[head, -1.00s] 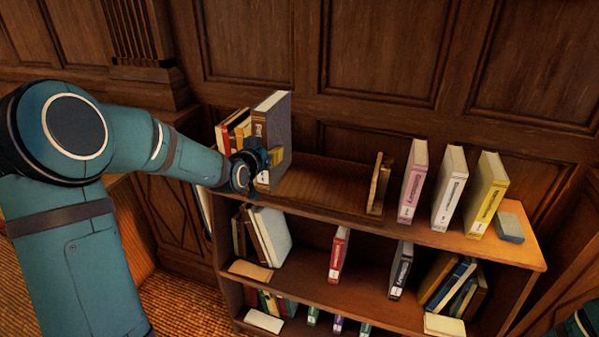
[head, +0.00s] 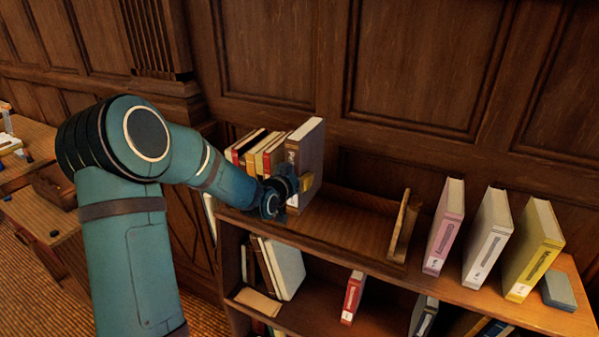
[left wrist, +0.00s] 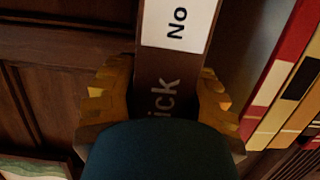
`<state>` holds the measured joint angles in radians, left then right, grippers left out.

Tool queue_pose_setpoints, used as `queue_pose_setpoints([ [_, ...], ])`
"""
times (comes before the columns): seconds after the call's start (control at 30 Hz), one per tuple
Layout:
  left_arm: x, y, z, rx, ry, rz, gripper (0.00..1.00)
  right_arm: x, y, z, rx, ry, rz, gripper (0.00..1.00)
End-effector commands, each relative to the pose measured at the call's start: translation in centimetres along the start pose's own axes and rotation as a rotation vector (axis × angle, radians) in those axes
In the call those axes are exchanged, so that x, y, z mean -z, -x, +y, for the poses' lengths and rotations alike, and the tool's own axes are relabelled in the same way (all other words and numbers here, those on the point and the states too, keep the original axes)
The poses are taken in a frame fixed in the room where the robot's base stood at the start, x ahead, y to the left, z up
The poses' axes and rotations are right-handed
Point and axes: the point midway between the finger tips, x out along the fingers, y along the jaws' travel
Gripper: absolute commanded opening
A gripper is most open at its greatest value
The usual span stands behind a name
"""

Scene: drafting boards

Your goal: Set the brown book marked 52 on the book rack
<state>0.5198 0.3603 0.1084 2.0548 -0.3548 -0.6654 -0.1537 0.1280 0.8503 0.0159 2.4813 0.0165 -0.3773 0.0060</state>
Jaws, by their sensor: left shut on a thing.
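My left gripper (head: 300,186) is shut on a thick brown book (head: 312,148) that stands upright at the left part of the rack. In the left wrist view, its gold fingers (left wrist: 163,98) press both sides of the brown spine (left wrist: 152,65). A white label reads "No"; the number is cut off. The wooden book rack (head: 345,222) lies on the bookcase top, with an upright end (head: 403,228) at its right. I cannot tell whether the book's bottom touches the rack. My right gripper is not in view.
Several books (head: 262,150) stand just left of the held book. Right of the rack end stand a pink book (head: 446,226), a white book (head: 488,238), a yellow book (head: 533,250) and a blue-grey block (head: 559,291). The rack's middle is empty.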

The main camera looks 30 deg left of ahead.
Motion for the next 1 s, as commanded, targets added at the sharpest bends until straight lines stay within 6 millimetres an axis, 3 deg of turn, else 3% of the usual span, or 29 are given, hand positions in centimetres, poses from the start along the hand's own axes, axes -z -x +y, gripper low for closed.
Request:
queue_pose_setpoints([
  [0.27,-1.2,-0.5,0.0,0.0,-0.003,0.01,0.0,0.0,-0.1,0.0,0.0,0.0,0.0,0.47],
  [0.57,-4.4,-1.2,0.1,-0.001,-0.002,0.009,0.0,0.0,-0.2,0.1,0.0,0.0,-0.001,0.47],
  [0.97,-4.7,-1.3,0.1,0.0,-0.003,0.011,0.0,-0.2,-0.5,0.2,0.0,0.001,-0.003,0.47],
  [1.0,-5.0,-1.3,0.0,-0.001,-0.001,0.001,0.54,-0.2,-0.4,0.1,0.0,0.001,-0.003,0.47],
])
